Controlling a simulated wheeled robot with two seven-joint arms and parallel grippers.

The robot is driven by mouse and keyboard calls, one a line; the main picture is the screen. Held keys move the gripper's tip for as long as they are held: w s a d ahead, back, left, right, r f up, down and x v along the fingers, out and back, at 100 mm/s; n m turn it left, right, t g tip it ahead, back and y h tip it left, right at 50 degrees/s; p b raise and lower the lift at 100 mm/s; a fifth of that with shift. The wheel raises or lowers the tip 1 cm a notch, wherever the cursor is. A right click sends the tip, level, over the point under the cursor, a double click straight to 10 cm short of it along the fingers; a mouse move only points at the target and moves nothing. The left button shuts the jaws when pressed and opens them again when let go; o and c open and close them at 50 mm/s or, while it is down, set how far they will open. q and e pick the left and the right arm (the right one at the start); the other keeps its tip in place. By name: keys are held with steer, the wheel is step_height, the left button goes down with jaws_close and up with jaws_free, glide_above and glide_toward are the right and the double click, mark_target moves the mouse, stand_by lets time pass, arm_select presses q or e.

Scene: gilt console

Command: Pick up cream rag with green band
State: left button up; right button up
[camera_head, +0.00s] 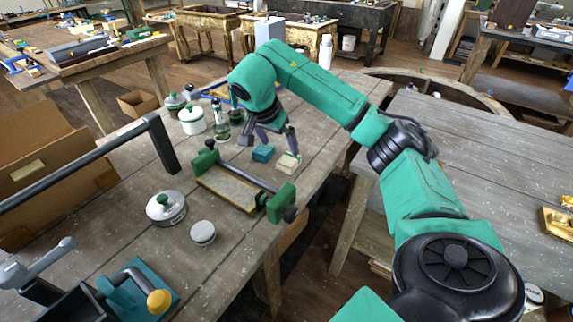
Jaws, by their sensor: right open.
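The cream rag (288,163) is a small pale folded piece on the grey wooden workbench (225,262), near its right edge; its green band is too small to make out clearly. My right gripper (272,143) is open and points down, with its fingers above and behind the rag. One finger tip is very close to the rag; I cannot tell whether they touch. The gripper holds nothing that I can see. A folded teal cloth or block (263,153) lies just left of the rag, below the gripper. My left gripper is not in view.
A green-ended clamp frame (230,189) lies just in front of the rag. A green bottle (221,125) and a white lidded pot (191,121) stand to the left. A round tin (166,208) and a grey disc (203,233) sit nearer. The bench's right edge is close.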

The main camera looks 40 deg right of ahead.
steer(key=p+x, duration=0.1)
steer(key=x, duration=0.4)
steer(key=p+x, duration=0.2)
steer(key=x, duration=0.3)
steer(key=shift+w+d+f+p, duration=0.1)
steer(key=shift+w+f+p, duration=0.15)
steer(key=shift+p, duration=0.05)
steer(key=shift+w+d+f, duration=0.1)
steer(key=shift+f, duration=0.1)
steer(key=c, duration=1.3)
steer(key=shift+c, duration=0.2)
steer(key=shift+r+b, duration=0.3)
steer(key=shift+r, duration=0.25)
step_height(320, 180, up, 10)
steer(key=b, duration=0.2)
step_height(320, 180, up, 9)
steer(key=p, duration=0.1)
glide_above(287, 161)
steer(key=shift+s+a, duration=0.25)
steer(key=shift+a, duration=0.2)
